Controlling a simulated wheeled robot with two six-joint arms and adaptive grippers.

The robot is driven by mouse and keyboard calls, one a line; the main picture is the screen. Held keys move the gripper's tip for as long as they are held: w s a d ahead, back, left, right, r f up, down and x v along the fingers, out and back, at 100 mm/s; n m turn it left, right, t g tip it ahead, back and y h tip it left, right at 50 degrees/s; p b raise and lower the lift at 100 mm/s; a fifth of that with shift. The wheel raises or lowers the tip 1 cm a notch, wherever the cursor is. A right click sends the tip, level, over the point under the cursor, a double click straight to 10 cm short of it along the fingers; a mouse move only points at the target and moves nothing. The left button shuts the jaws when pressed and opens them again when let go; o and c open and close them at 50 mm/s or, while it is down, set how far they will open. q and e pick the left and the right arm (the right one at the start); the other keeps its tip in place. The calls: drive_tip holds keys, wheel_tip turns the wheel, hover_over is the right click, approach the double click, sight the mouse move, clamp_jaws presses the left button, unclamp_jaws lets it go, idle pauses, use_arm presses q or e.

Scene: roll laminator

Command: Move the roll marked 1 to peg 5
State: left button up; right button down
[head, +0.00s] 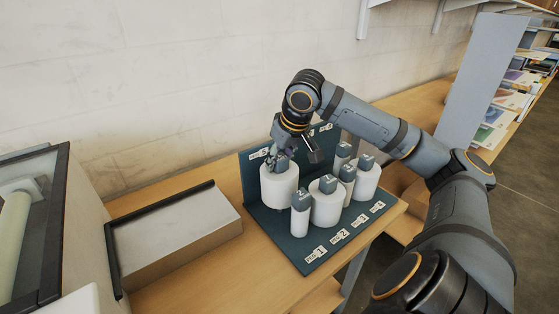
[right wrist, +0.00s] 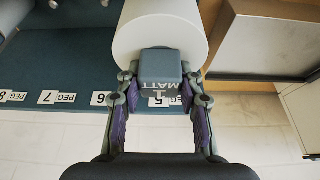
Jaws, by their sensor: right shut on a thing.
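The roll marked 1 is a thick white roll (head: 279,190) with a grey-blue top block; the block (right wrist: 160,66) reads "1 MATT" in the right wrist view. My right gripper (head: 283,162) is shut on that block from above. The roll is upright at the back left of the dark blue rack (head: 292,249), by the label for peg 5 (head: 259,153). That label (right wrist: 163,102) also shows just beyond the block in the right wrist view. Peg 5 itself is hidden, so I cannot tell whether the roll is seated on it. My left gripper is not in view.
Several other white rolls stand close by on the rack, including a thin one (head: 300,219) and a thick one (head: 326,207) in front. A grey box (head: 180,235) lies left of the rack. The laminator (head: 30,230) is at the far left. A wall stands behind.

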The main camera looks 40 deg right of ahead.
sight(279, 175)
drive_tip(key=shift+f+b, duration=2.25)
drive_tip(key=shift+f, duration=0.5)
drive_tip(key=shift+f+b, duration=0.25)
drive_tip(key=shift+b, duration=0.15)
drive_tip(key=c, duration=0.8)
unclamp_jaws()
drive_tip(key=shift+o, duration=0.2)
drive_tip(key=shift+r+p, duration=3)
drive_tip(key=shift+r, duration=0.1)
